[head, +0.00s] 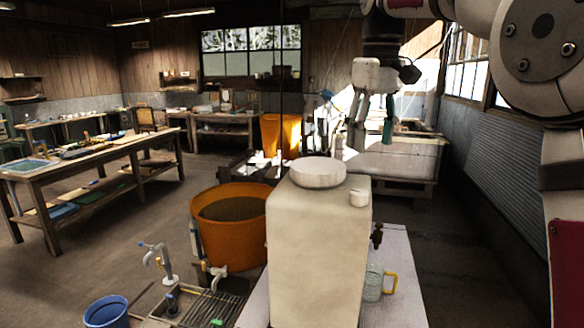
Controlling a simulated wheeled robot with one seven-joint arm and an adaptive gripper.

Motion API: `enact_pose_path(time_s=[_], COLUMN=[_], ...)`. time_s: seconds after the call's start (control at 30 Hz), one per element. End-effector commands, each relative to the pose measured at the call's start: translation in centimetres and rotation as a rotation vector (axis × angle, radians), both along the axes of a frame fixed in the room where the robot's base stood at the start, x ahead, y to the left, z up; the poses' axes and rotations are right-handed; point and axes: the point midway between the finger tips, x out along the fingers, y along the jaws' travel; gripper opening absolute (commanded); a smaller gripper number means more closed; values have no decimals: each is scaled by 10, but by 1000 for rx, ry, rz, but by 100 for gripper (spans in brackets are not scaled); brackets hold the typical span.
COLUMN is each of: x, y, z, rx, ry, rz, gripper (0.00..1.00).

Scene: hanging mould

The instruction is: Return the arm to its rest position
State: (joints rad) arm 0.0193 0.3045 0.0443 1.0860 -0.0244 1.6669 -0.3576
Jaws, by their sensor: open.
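My arm (545,50) reaches in from the upper right of the head view. Its far end hangs down right of the picture's middle. My gripper (357,138) points downward there, with its fingers apart and nothing seen between them. It appears above and behind the large pale box-shaped dispenser (318,255), clear of it. Some pale and green shapes (388,120) show just right of the fingers; I cannot tell what they are or how far away.
The dispenser carries a white bowl (318,172) and stands on a light table (399,265) with a glass mug (374,283). An orange tub (230,255), sink (195,302) and blue bucket (106,312) are left. A corrugated wall (500,190) is right. Open floor (110,255) lies left.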

Motion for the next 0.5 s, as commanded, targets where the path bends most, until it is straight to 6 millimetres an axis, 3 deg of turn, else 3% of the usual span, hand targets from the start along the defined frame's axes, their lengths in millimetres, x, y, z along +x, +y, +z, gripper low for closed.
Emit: enact_pose_path(time_s=[0.03, 0.23, 0.5], x=[-19, -81, -173], y=[0, 0, -2], z=[5, -1, -40], rx=[-1, 7, 34], ry=[-22, -108, -221], rz=[-18, -97, -207], gripper=[55, 55, 55])
